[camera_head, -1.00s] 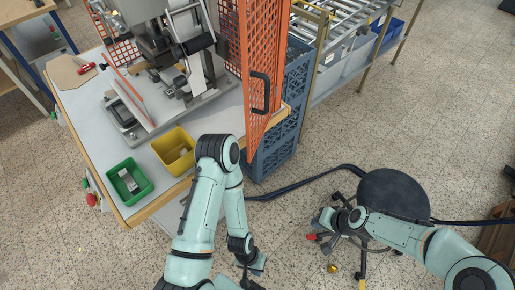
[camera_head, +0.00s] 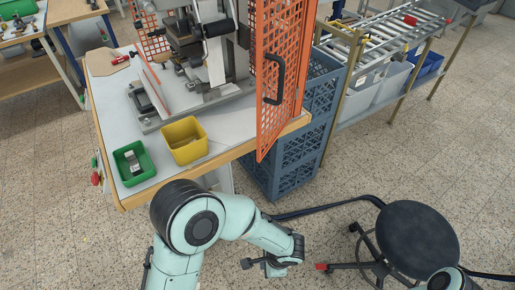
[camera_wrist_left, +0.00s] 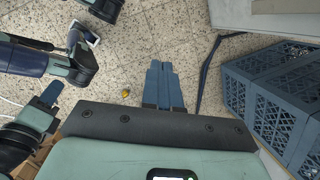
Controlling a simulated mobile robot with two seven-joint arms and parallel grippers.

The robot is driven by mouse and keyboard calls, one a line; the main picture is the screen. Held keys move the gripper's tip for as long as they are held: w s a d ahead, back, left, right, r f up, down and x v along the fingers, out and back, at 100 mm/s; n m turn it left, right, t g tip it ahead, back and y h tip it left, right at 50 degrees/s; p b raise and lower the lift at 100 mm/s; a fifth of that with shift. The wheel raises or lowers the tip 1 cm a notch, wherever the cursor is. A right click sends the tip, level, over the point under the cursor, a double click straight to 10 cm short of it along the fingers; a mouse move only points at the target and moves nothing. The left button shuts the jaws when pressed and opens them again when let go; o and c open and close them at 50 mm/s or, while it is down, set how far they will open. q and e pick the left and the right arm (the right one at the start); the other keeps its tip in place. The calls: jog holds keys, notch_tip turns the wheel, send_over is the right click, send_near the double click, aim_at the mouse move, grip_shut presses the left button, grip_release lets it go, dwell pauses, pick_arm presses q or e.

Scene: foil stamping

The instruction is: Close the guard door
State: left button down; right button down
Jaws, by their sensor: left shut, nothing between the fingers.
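The guard door (camera_head: 270,115) is an orange mesh panel with a black handle (camera_head: 274,80). In the head view it stands swung out at the right of the press (camera_head: 200,55), its lower corner reaching past the table's front edge. My left gripper (camera_head: 247,263) is low in front of the table, well below and apart from the door. Its fingers (camera_wrist_left: 163,85) point over the floor in the left wrist view, shut and empty. My right arm (camera_head: 446,281) shows at the bottom right of the head view. What looks like its gripper (camera_wrist_left: 50,93) shows partly at the left wrist view's left.
Blue crates (camera_head: 310,125) stand stacked behind the door, beside a roller conveyor (camera_head: 385,35). A round black stool (camera_head: 418,235) stands at the right. Yellow (camera_head: 185,152) and green (camera_head: 146,172) bins sit on the table's front. The floor between crates and stool is mostly clear.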

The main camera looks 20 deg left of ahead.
aim_at(263, 122)
pick_arm(q)
jog(key=w+d+r+m+t+y+b, duration=0.25)
jog(key=w+r+t, duration=0.5)
jog(key=r, duration=0.55)
notch_tip(263, 122, up, 26)
jog(key=s+d+n+t+y+b, duration=0.2)
jog(key=n+t+y+b, duration=0.25)
jog(key=t, duration=0.25)
jog(key=shift+s+a+r+x, duration=0.1)
jog(key=shift+s+a+x, duration=0.25)
jog(key=shift+x, duration=1.8)
jog(key=shift+s+a+r+x, duration=0.15)
jog(key=shift+a+x, duration=0.3)
jog(key=shift+x, duration=1.7)
jog(key=shift+s+a+f+x, duration=0.1)
jog(key=shift+s+a+x, duration=0.3)
jog(key=shift+x, duration=1.75)
